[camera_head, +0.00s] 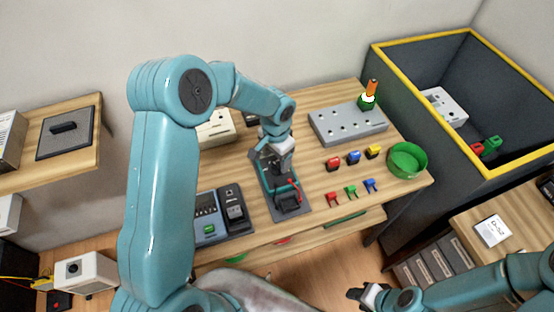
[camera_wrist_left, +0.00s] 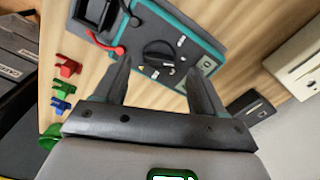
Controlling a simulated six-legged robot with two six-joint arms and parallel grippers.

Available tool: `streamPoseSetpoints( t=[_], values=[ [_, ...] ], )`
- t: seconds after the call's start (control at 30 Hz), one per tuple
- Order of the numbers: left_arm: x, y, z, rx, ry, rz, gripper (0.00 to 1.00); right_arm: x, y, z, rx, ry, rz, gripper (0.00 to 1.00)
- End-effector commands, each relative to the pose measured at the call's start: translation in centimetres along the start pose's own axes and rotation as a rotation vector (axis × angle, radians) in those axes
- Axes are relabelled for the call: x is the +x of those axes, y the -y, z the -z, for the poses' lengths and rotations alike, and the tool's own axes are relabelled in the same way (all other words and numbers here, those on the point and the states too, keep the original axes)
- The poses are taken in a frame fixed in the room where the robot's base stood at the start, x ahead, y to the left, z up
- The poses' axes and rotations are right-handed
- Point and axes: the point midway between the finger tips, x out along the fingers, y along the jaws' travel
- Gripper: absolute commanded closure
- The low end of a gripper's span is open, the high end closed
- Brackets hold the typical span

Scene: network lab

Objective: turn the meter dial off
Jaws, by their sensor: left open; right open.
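The meter (camera_head: 268,187), a dark device with a teal edge, lies on the wooden table in the head view. My left gripper (camera_head: 274,166) is over the meter and hides the dial in the head view. In the left wrist view my left gripper (camera_wrist_left: 156,70) is open and empty, with the dial between its fingertips in the picture. Whether the fingers touch it I cannot tell. My right gripper (camera_head: 364,296) is open and empty, low at the front, away from the table.
A black device with a screen (camera_head: 222,215) stands left of the meter. Small coloured connectors (camera_head: 353,158), a grey board (camera_head: 348,125) and a green bowl (camera_head: 407,160) are to its right. A yellow-rimmed dark bin (camera_head: 434,113) stands beyond the table's right end.

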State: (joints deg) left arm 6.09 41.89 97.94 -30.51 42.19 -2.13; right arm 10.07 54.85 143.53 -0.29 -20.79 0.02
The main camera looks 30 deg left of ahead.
Motion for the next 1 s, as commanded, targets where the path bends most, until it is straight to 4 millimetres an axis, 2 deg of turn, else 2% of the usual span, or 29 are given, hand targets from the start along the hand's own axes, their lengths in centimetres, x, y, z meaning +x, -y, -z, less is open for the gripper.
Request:
streamPoseSetpoints(
  t=[0.1,0.2,0.53,0.57,0.7,0.73,1.0],
  values=[
    [1.8,0.0,0.1,-0.001,0.002,-0.001,0.30,-0.3,0.1,0.0,0.000,0.000,0.000,0.58],
    [2.7,0.1,0.2,0.000,0.000,0.000,0.30,-0.4,0.1,0.0,0.000,0.000,0.000,0.58],
    [3.2,0.1,0.4,0.000,-0.001,0.000,0.30,-0.4,0.1,0.0,0.000,0.000,0.000,0.58],
    [3.2,0.1,0.4,0.000,-0.001,0.000,0.33,-0.4,0.1,0.0,0.000,0.000,0.000,0.58],
    [3.2,0.1,0.4,0.000,-0.001,0.000,0.79,-0.4,0.1,0.0,0.000,0.000,0.000,0.58],
    [3.2,0.1,0.4,0.000,-0.001,0.000,0.86,-0.4,0.1,0.0,0.000,0.000,0.000,0.58],
    [3.3,0.1,0.4,-0.021,-0.001,0.000,0.86,0.1,0.0,0.0,0.000,0.000,0.000,0.58]
  ],
)
